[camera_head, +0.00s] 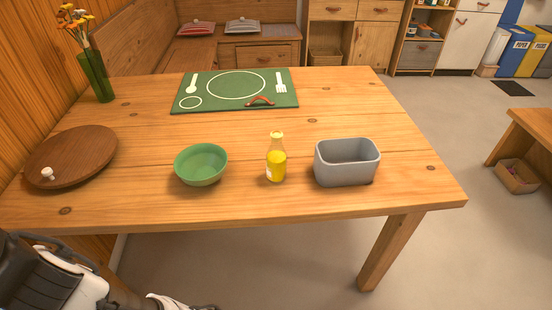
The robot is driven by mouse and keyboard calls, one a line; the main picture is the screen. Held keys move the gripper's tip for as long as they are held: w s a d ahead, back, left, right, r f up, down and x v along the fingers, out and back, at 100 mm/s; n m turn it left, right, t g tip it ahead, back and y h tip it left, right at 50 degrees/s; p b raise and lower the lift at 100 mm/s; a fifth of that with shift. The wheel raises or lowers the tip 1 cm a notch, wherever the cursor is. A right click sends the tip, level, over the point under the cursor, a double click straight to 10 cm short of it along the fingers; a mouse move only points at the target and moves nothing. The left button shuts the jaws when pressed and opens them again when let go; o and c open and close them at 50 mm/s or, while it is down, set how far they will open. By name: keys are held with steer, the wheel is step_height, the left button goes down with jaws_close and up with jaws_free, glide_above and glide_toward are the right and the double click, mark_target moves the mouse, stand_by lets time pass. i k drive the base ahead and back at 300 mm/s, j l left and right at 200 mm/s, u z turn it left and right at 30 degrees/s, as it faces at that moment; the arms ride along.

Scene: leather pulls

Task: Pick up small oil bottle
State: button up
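The small oil bottle (276,160) stands upright on the wooden table (330,103), near its front edge. It is filled with yellow oil and has a yellowish cap and a pale label low on its left side. It stands between a green bowl and a grey bin, apart from both. My arm shows at the lower left, below and in front of the table edge. The end of my gripper (182,303) is partly cut off by the bottom of the picture, well below and left of the bottle. Its fingers cannot be made out clearly.
The green bowl (201,165) is left of the bottle, the grey bin (347,162) right. A round wooden board (72,157) with a white knob lies at the left. Behind are a green placemat (235,91) with a leather pull (260,101) and a flower vase (96,76).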

mark_target(276, 156)
steer(key=j+z, duration=0.95)
steer(key=z, duration=0.2)
